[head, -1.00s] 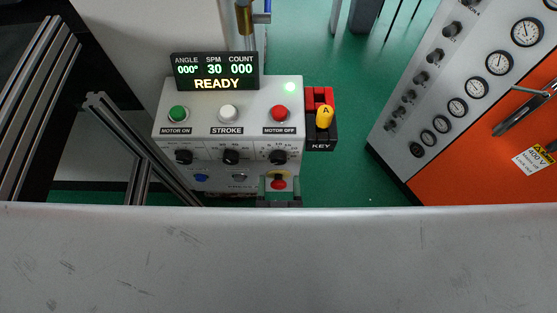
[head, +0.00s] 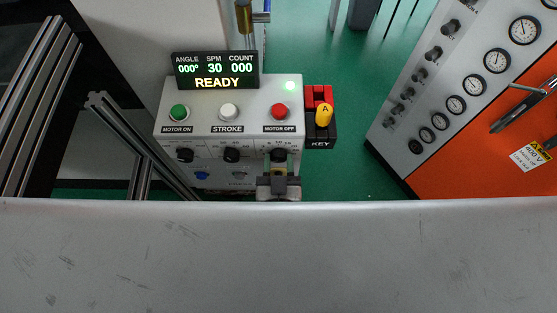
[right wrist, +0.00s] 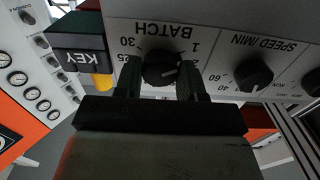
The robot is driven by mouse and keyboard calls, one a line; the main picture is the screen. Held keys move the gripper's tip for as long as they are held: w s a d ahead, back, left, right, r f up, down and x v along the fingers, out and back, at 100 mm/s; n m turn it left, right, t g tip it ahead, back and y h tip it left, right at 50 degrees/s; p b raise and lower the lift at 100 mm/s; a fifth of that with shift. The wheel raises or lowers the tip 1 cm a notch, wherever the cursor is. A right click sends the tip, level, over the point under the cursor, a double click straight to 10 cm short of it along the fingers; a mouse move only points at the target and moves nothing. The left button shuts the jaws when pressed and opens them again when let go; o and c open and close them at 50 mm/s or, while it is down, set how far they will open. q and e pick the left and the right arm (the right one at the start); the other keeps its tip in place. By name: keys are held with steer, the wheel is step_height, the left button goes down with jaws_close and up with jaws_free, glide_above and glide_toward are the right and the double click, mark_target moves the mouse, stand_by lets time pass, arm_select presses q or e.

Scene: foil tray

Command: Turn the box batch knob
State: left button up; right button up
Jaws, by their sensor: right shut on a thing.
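The batch knob (right wrist: 160,68) is a round black knob with a white pointer mark, under the upside-down word BATCH in the right wrist view. It also shows at the right end of the row of black knobs on the box front in the head view (head: 279,154). My right gripper (right wrist: 161,80) has one finger on each side of the knob and is shut on it. In the head view my right gripper (head: 279,174) sits just below the knob and covers the red button there. My left gripper is not in view.
The control box (head: 290,92) carries green, white and red buttons. Its display (head: 214,71) reads READY, 000°, SPM 30, COUNT 000. The key switch (head: 323,117) is beside it on the right. The speed knob (right wrist: 254,75) is close to my gripper. An orange cabinet (head: 480,150) stands farther right.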

steer(key=shift+m, duration=0.3)
steer(key=shift+m+p, duration=0.3)
steer(key=shift+m, duration=0.7)
steer(key=m, duration=0.2)
steer(key=shift+m, duration=0.3)
steer(key=m, duration=0.2)
steer(key=shift+f+m, duration=0.1)
steer(key=shift+m, duration=0.2)
steer(key=shift+m+b, duration=0.45)
steer(key=shift+m, duration=1.45)
steer(key=o, duration=0.9)
